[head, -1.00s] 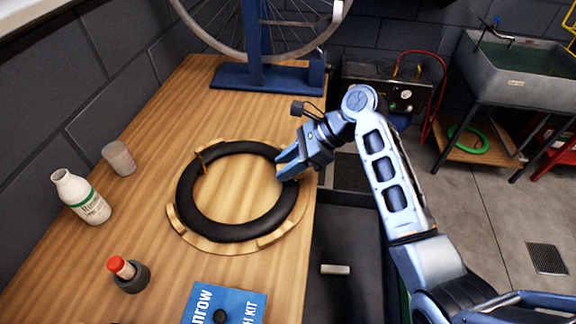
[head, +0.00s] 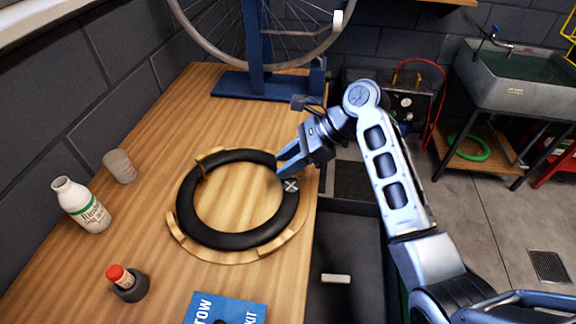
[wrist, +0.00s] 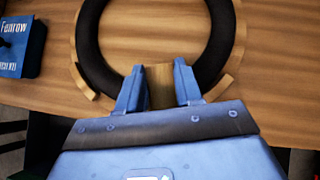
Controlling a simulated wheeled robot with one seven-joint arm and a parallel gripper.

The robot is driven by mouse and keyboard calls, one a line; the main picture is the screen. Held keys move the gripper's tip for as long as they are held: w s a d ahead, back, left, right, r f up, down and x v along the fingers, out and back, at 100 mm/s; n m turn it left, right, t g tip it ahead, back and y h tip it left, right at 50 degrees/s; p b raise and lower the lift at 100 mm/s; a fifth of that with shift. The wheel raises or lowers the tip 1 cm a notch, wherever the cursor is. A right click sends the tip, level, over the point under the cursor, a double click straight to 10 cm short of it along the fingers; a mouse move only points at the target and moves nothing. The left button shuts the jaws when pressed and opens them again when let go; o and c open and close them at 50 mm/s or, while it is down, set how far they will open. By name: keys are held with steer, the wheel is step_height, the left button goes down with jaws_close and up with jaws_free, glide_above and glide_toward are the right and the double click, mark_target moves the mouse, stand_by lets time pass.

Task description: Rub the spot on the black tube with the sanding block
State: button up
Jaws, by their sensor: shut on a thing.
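The black tube (head: 187,215) lies as a ring in a round wooden holder on the bench. A grey spot with an X-like mark (head: 291,185) shows on its right side in the head view. My gripper (head: 283,163) is at the tube's upper right, just beyond the spot. In the wrist view my gripper (wrist: 158,82) is shut on a tan block, the sanding block (wrist: 159,88). The block is over or beside the near part of the tube (wrist: 97,58); I cannot tell if they touch. The spot is not visible in the wrist view.
A white bottle (head: 82,205), a clear cup (head: 120,166), a red-capped bottle (head: 122,277) and a blue box (head: 228,308) stand on the bench left and front. A wheel stand (head: 268,84) is at the back. The wooden holder (head: 240,257) has raised pieces around the tube.

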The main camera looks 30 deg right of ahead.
steer(key=shift+r, duration=2.25)
